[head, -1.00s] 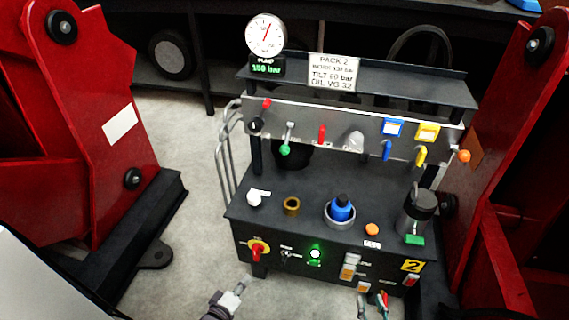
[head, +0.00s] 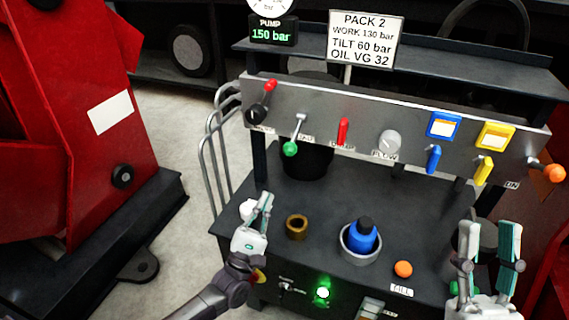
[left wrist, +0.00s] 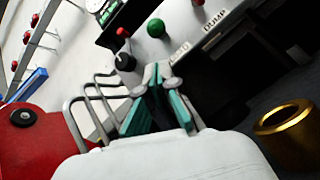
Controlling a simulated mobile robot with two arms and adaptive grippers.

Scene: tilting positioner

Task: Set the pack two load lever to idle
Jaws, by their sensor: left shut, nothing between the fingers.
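The pack two panel (head: 365,119) carries a row of levers. A lever with a green ball knob (head: 290,149) hangs down left of the red dump lever (head: 342,132); its label is too small to read surely. The green knob also shows in the left wrist view (left wrist: 156,28). My left gripper (head: 265,200) is shut and empty, below and left of the green knob, apart from it, over the bench's left edge. Its fingers show in the left wrist view (left wrist: 162,92). My right gripper (head: 491,232) is open at the bench's right side, with nothing seen between its fingers.
A red-knobbed lever (head: 270,86) is at the panel's left end. Blue (head: 433,158) and yellow (head: 483,170) levers stand right. A brass ring (head: 297,226), blue bottle (head: 363,237) and orange knob (head: 403,269) are on the bench. Hoop rails (head: 211,160) flank its left.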

